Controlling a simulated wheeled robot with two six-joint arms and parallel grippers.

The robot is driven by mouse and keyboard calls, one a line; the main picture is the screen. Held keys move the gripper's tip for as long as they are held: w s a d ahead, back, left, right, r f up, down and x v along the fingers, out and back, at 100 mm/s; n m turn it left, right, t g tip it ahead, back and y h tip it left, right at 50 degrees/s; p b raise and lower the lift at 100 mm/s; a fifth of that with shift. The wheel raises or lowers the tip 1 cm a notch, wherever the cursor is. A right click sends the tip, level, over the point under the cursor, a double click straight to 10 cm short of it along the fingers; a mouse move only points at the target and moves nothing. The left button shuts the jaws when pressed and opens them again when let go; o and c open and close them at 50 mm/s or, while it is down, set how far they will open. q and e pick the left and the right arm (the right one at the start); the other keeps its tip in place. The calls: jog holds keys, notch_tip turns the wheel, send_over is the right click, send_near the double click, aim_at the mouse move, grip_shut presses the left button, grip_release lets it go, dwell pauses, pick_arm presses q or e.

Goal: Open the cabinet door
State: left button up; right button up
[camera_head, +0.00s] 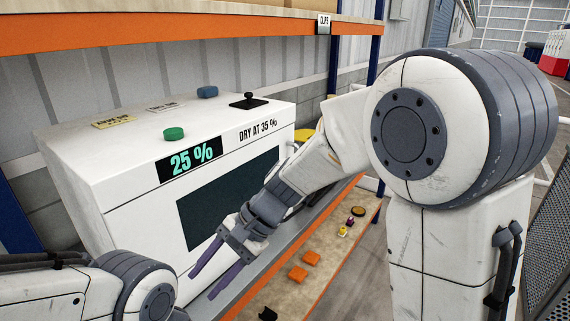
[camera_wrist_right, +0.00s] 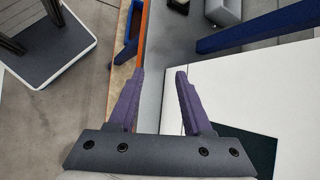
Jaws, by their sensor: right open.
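The white cabinet (camera_head: 110,170) stands on a shelf, with a 25 % display and the label DRY AT 35 % on its upper front. Its front has a dark window (camera_head: 205,205) and looks shut. I cannot make out a handle; part of the front is behind my right arm. My right gripper (camera_head: 203,286) is open and empty, in front of the cabinet's lower front. In the right wrist view its two purple fingers (camera_wrist_right: 160,73) are apart with nothing between them, and the white cabinet front (camera_wrist_right: 240,90) is beside the right finger. My left gripper is out of view.
A green knob (camera_head: 174,133), a blue piece (camera_head: 207,91) and a black piece (camera_head: 249,101) sit on the cabinet top. An orange shelf beam (camera_head: 150,35) runs above. A lower board (camera_head: 262,287) holds several small parts. Floor on the right is open.

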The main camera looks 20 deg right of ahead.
jog(key=w+d+m+t+y+b, duration=0.1)
jog(key=w+d+m+t+y, duration=0.25)
jog(key=w, duration=0.55)
jog(key=w+d+m+t, duration=0.3)
jog(key=w+d+m, duration=0.25)
jog(key=w, duration=0.25)
jog(key=w+d+m+t+h, duration=0.1)
jog(key=w+d+m+t, duration=0.25)
jog(key=d, duration=0.45)
jog(key=w+d+m+t+h+b, duration=0.1)
jog(key=w+d+m+t+h, duration=0.15)
jog(key=w+d+m, duration=0.45)
jog(key=w+d+m+t, duration=0.2)
jog(key=d+m+t, duration=0.15)
jog(key=d, duration=0.65)
jog(key=shift+n+t, duration=0.3)
jog(key=shift+t, duration=0.1)
jog(key=p+x, duration=0.1)
jog(key=x, duration=0.2)
jog(key=p+x, duration=0.1)
jog(key=x, duration=0.2)
jog(key=r+p+x, duration=0.1)
jog(key=x, duration=0.2)
jog(key=shift+w, duration=0.35)
jog(key=shift+w+a+f+p, duration=0.15)
jog(key=shift+w+p, duration=0.2)
jog(key=shift+c, duration=0.3)
grip_shut()
